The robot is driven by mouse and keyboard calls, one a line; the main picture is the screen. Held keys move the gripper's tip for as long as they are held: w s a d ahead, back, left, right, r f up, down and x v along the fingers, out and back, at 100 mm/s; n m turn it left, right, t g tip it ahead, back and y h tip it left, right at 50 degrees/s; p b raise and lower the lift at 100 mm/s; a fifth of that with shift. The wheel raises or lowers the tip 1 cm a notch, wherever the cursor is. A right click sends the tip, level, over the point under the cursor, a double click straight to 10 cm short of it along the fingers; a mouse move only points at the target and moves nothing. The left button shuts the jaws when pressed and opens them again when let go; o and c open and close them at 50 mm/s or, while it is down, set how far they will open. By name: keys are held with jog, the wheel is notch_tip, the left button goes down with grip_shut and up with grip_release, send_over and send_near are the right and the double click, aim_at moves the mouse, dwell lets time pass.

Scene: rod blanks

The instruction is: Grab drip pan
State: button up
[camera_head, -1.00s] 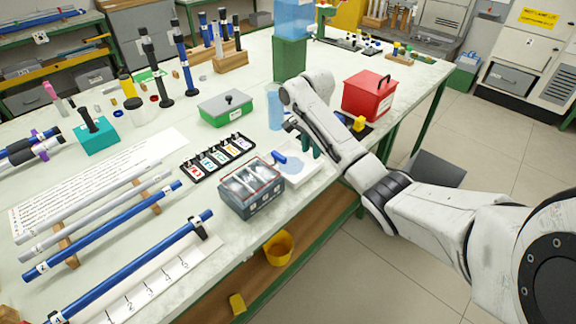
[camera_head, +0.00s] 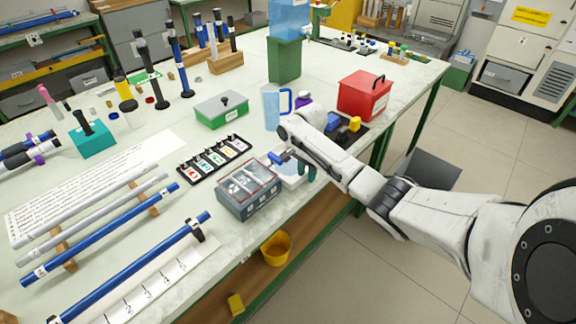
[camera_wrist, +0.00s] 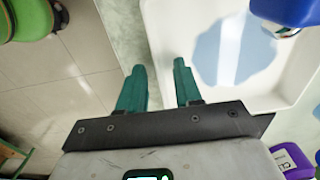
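The drip pan is a shallow white tray with a pale blue puddle in it. It fills the upper right of the wrist view (camera_wrist: 270,95); in the head view (camera_head: 288,181) my arm hides much of it. My gripper (camera_wrist: 160,66) has two teal fingers, held apart and empty. In the wrist view the pan's near side wall appears between them, the right finger over the pan's inside and the left finger outside it. I cannot tell whether either finger touches the wall. In the head view my gripper (camera_head: 306,172) is at the pan's right side.
A blue object (camera_wrist: 285,12) overhangs the pan. A grey clear-lidded box (camera_head: 248,190) stands left of the pan. A blue jug (camera_head: 272,108), purple-topped item (camera_head: 304,101) and red box (camera_head: 364,96) stand behind. The bench edge drops to the floor beside my gripper.

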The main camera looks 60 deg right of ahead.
grip_shut()
jog(key=shift+r, duration=0.25)
dwell(0.5)
jog(key=shift+r+p, duration=0.45)
jog(key=shift+p, duration=0.2)
jog(key=shift+r, duration=0.15)
